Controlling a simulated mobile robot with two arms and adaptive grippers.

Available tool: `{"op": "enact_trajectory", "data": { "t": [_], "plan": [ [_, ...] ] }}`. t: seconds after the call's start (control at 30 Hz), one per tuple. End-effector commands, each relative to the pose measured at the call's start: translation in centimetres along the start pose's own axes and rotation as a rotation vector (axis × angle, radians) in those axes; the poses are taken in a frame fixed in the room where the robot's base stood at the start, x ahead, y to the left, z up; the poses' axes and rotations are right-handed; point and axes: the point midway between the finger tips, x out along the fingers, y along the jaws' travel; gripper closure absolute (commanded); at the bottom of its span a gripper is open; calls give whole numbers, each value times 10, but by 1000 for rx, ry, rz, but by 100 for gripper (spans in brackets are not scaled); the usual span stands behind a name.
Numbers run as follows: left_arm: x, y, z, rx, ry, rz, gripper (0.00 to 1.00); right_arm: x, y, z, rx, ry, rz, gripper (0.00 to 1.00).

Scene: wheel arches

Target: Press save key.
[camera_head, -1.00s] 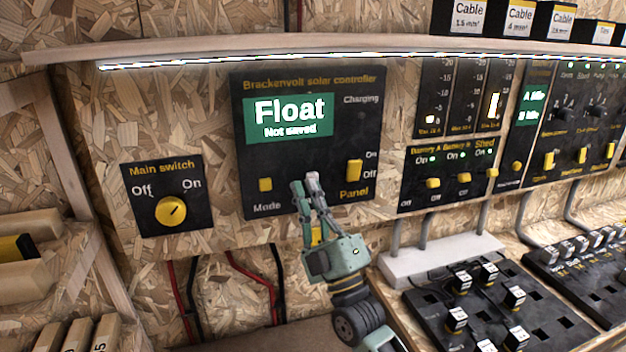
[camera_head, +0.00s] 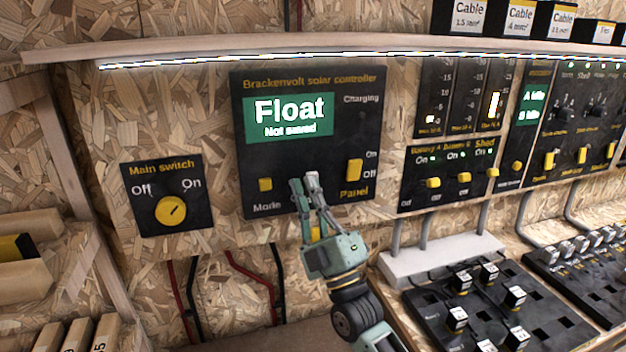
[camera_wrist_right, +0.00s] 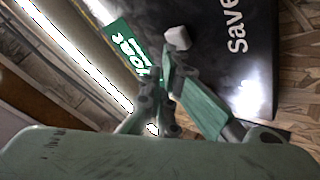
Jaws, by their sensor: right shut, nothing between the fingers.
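The black solar controller (camera_head: 345,130) is on the wall, with a green screen (camera_head: 291,118) reading "Float" and "Not saved". My right gripper (camera_head: 304,181) is shut and empty, its fingertips in front of the controller's lower middle, between the Mode key (camera_head: 265,185) and the Panel switch (camera_head: 354,170). The save key is not clearly visible in the head view; the gripper covers that area. In the right wrist view the "Save" label (camera_wrist_right: 237,32) shows beside my fingertips (camera_wrist_right: 172,52). I cannot tell whether they touch the panel. My left gripper is not in view.
The main switch (camera_head: 170,208) is left of the controller. Breaker panels (camera_head: 450,178) are to the right. A shelf (camera_head: 200,47) with a light strip runs above. A grey trunking block (camera_head: 440,259) and black socket boards (camera_head: 490,312) lie at lower right.

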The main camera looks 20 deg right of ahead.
Motion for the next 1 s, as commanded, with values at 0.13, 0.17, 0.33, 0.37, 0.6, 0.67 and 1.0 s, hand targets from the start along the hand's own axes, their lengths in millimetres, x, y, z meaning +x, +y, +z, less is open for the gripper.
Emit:
{"op": "enact_trajectory", "data": {
  "t": [0.13,0.17,0.33,0.37,0.6,0.67,1.0],
  "plan": [
    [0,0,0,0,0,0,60,0,0,0,0,0,0,100],
    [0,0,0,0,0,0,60,0,0,0,0,0,0,100],
    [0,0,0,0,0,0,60,0,0,0,-1,0,-1,100],
    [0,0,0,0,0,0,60,0,0,0,-1,0,-1,100],
    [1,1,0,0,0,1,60,2,-2,2,-2,-1,-1,100],
    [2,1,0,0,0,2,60,2,-3,2,-2,-1,-1,100],
    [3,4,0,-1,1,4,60,5,-4,4,-1,0,0,100]
  ]
}}
